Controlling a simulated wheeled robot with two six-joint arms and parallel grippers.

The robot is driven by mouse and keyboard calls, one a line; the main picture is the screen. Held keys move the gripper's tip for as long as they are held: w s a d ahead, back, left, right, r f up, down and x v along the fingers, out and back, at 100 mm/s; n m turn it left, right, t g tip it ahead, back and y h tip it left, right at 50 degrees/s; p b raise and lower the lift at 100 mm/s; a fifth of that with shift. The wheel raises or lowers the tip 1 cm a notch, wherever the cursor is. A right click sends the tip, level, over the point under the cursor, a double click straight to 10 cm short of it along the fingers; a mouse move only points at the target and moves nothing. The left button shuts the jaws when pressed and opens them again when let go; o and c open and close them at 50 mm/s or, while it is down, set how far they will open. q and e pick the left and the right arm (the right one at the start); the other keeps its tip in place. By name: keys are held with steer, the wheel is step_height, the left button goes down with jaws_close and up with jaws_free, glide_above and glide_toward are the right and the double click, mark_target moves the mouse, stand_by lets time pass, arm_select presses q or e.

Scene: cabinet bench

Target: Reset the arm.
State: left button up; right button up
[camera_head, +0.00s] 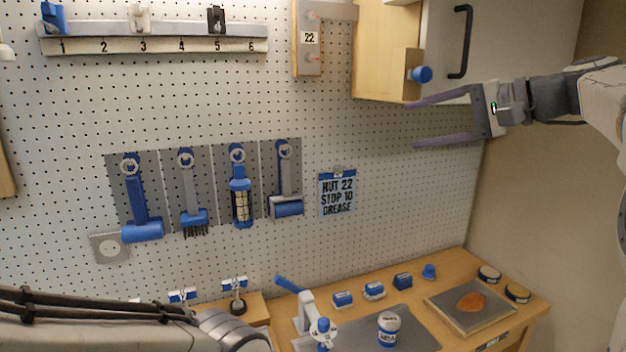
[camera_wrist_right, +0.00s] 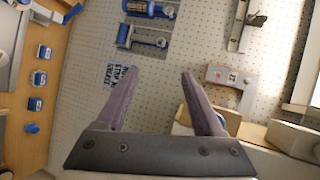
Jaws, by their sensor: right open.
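My right gripper (camera_head: 410,123) is at the upper right of the head view, in front of the pegboard and just below the wooden cabinet (camera_head: 385,50). Its two purple fingers are spread apart with nothing between them. In the right wrist view the same open fingers (camera_wrist_right: 187,75) point toward the pegboard, and they look empty. A grey arm link of mine crosses the lower left of the head view. My left gripper does not show there.
A blue knob (camera_head: 420,74) and a cabinet door with a black handle (camera_head: 461,42) are close to the right gripper. Tools hang on grey panels (camera_head: 212,185).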

steer(key=s+a+f+n+g+h, duration=0.25)
steer(key=s+a+f, duration=0.25)
steer(key=a+f, duration=0.35)
steer(key=s+a+f+n+g+h, duration=0.15)
steer(key=s+a+f+g, duration=0.3)
steer(key=a+f, duration=0.45)
steer(key=s+d+f+n+g+h, duration=0.1)
steer(key=s+f+n+h, duration=0.4)
steer(key=s+f+n, duration=0.6)
steer(key=s+f+g, duration=0.1)
steer(key=s+f, duration=0.7)
steer(key=s, duration=0.2)
steer(key=shift+s+f+h, duration=0.25)
steer(key=shift+f+h, duration=0.05)
steer(key=shift+h, duration=0.1)
steer(key=shift+d, duration=0.1)
